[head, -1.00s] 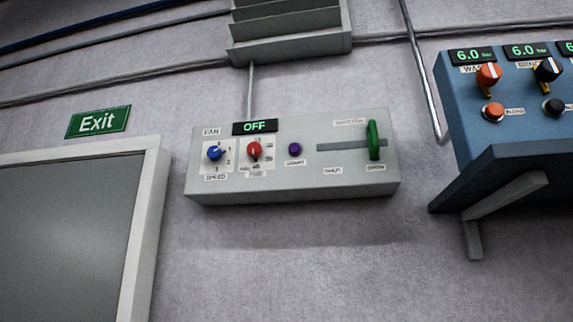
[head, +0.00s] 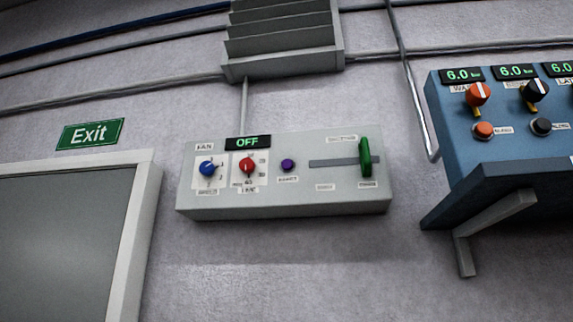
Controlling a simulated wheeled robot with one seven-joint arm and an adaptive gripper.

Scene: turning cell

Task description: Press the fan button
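The fan panel (head: 285,207) is a pale grey box on the wall near the middle of the head view. Its display (head: 247,142) reads OFF in green. A small purple button (head: 288,165) sits in the middle of the panel, with a label below it too small to read. To its left are a red knob (head: 247,166) and a blue knob (head: 208,168) under the FAN label. To its right a green lever (head: 365,158) stands at the right end of a slot. My gripper is not in view.
A blue panel (head: 470,140) with 6.0 displays, knobs and buttons juts from the wall at right on a bracket (head: 462,250). A door frame (head: 135,230) and an Exit sign (head: 90,134) are at left. A louvred vent (head: 283,65) is above. Bare wall lies below the fan panel.

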